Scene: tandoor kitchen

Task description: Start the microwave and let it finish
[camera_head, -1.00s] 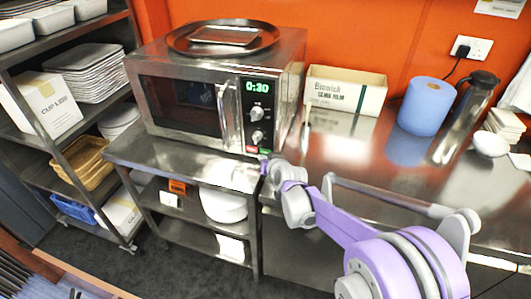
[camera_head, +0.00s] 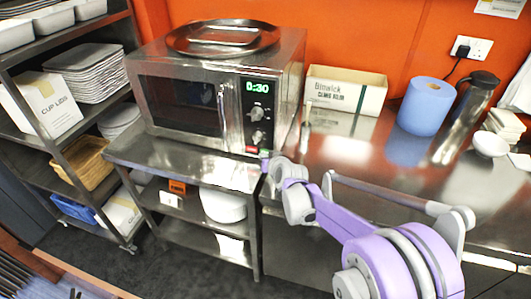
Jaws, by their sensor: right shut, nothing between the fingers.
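The steel microwave (camera_head: 180,105) stands on the low steel stand at centre left, its door shut. Its green display (camera_head: 257,87) reads 0:30. My left gripper is out of view.
A shelf rack (camera_head: 60,140) stands at the left.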

